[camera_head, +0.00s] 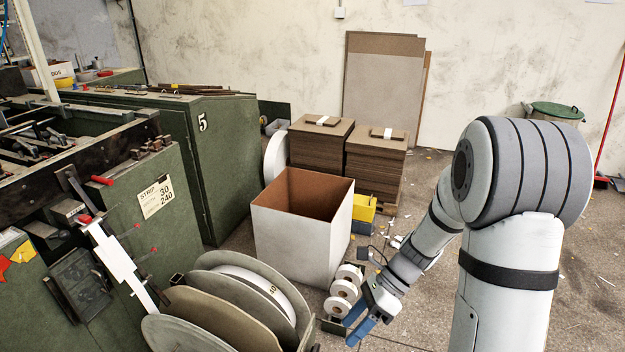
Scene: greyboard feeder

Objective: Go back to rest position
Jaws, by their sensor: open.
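My gripper (360,318) is at the lower middle of the head view, low and close to the floor. Its blue fingers are apart, and I see nothing held between them. My grey arm reaches down to it from the right. I cannot tell whether the fingers touch the rolls.
A large open box (303,238) stands behind the rolls. Green machines (222,165) fill the left side, with big reels (235,295) in front. Stacks of greyboard (376,165) stand at the back. The floor at right (590,265) is mostly clear, with scraps.

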